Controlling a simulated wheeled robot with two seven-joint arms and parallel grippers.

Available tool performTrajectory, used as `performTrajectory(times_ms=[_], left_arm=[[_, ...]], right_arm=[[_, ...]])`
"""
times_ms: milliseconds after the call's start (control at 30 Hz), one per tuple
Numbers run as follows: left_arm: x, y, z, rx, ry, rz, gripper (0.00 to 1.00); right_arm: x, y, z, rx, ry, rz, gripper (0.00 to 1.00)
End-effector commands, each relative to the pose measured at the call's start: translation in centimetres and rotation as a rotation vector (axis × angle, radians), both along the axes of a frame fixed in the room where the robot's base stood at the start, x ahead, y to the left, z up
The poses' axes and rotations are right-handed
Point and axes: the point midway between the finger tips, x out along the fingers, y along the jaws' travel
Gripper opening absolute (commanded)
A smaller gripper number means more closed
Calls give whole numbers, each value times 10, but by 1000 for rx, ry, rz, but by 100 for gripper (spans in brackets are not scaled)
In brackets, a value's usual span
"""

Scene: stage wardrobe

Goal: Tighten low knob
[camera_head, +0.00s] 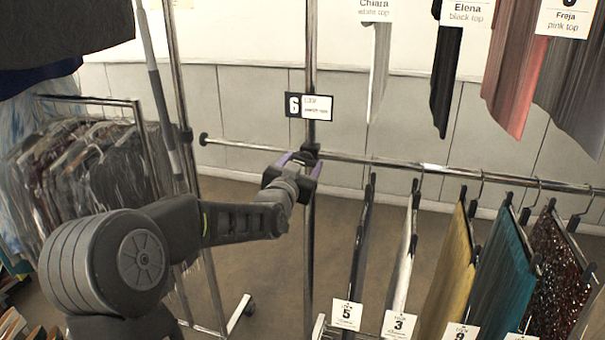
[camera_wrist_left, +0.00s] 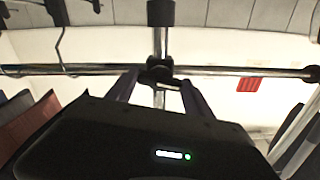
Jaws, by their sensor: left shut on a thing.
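The low knob (camera_head: 310,148) is a small dark piece at the joint where the low horizontal rail (camera_head: 365,159) meets an upright post (camera_head: 309,240). My left gripper (camera_head: 303,164) reaches in from the left and is shut on the low knob, its purple-edged fingers at either side. In the left wrist view the dark joint and knob (camera_wrist_left: 158,74) show between the two finger tips (camera_wrist_left: 160,84). The fingers partly hide the knob, so its turn cannot be told. My right gripper is not in view.
Garments with number tags (camera_head: 347,315) hang from the low rail at the right. More clothes (camera_head: 510,70) hang above. A black-and-white sign marked 6 (camera_head: 308,107) is on the post just above the joint. Another clothes rack (camera_head: 85,180) stands at the left.

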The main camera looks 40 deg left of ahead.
Motion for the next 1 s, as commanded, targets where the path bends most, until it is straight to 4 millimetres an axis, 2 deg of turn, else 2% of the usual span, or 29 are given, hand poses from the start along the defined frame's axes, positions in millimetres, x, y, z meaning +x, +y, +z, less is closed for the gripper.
performTrajectory(times_ms=[33,100,400,700,1000], left_arm=[[0,-1,-6,35,8,-1,20],[0,0,-6,92,28,-1,20],[0,-1,-4,358,123,0,20],[0,0,-2,626,219,0,20],[0,0,-1,895,313,-1,20]], right_arm=[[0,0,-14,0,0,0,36],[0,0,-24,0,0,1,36],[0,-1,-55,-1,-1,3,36],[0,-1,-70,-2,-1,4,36],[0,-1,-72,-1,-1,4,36]])
